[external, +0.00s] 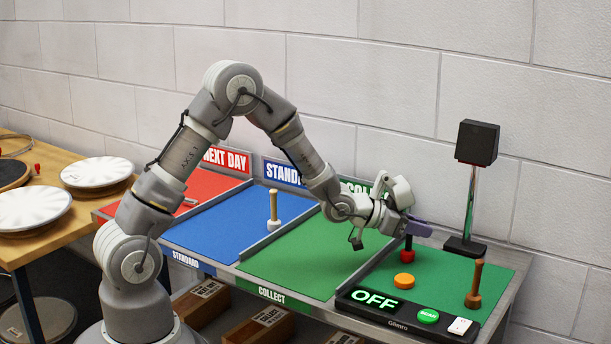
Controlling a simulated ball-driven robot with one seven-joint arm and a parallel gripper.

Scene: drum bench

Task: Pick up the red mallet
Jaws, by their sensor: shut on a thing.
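The red mallet (408,254) is upright, its red head at the bottom and a dark handle above, over the green mat (365,285) at the right end of the bench. My gripper (410,234), with purple fingers, is shut on its handle from above. The fingers hide the upper part of the handle. I cannot tell whether the head touches the mat or hangs just above it.
An orange disc (404,281) lies close in front of the mallet. A brown mallet (474,292) stands at right. A black speaker-like box on a post (477,143) stands behind. A panel (375,301) reads OFF. A pale mallet (273,212) stands in the blue lane; the green lane (305,255) is clear.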

